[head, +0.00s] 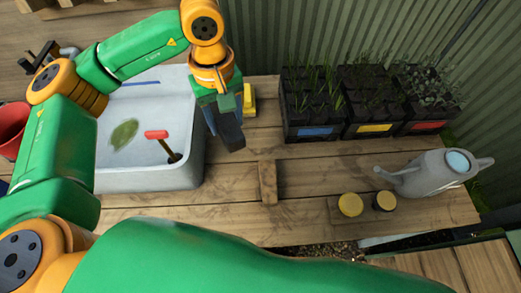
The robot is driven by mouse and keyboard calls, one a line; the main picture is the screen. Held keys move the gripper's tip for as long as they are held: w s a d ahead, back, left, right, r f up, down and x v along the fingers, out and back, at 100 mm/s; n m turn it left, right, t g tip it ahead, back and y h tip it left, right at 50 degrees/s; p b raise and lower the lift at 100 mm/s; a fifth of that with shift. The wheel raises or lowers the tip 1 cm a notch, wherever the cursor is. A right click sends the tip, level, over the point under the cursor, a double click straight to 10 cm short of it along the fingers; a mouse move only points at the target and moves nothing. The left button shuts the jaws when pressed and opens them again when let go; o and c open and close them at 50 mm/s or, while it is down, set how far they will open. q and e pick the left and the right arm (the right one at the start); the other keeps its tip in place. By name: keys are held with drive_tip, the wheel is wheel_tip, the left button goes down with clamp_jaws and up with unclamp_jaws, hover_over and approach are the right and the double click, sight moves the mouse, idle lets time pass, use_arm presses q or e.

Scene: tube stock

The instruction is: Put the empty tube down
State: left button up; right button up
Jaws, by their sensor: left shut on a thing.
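My left gripper (224,112) is over the bench, just right of the pale trough. It is shut on a dark, square-sided tube (231,133), which hangs tilted at its fingertips. The gripper hides part of the tube, and its inside does not show. I cannot tell whether its lower end touches the bench. Three black crates of tubes stand at the back: one with a blue label (316,132) and grassy seedlings, one with a yellow label (375,128), and one with a red label (429,126) and leafy seedlings. My right gripper is out of view.
The trough (150,179) holds a red-handled tool (157,134). A yellow object (249,99) stands behind my gripper. A wooden strip (267,183), two yellow-topped round items (350,204) and a watering can (430,176) occupy the bench. Bare planks lie between strip and crates.

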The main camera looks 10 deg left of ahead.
sight(240, 158)
use_arm(q)
drive_tip(key=w+f+n, duration=0.1)
drive_tip(key=f+n, duration=0.3)
drive_tip(key=f, duration=0.2)
drive_tip(key=w+f+n+b, duration=0.1)
drive_tip(key=f+n, duration=0.4)
drive_tip(key=f, duration=0.2)
drive_tip(key=w+f+n+b, duration=0.1)
drive_tip(key=f+n, duration=0.3)
drive_tip(key=f, duration=0.2)
drive_tip(key=shift+w+f+n+t, duration=0.1)
drive_tip(key=shift+f+n+t, duration=0.05)
drive_tip(key=shift+n+t, duration=0.15)
drive_tip(key=shift+f, duration=0.1)
drive_tip(key=shift+f+b, duration=0.15)
drive_tip(key=shift+b, duration=0.2)
drive_tip(key=o, duration=1.3)
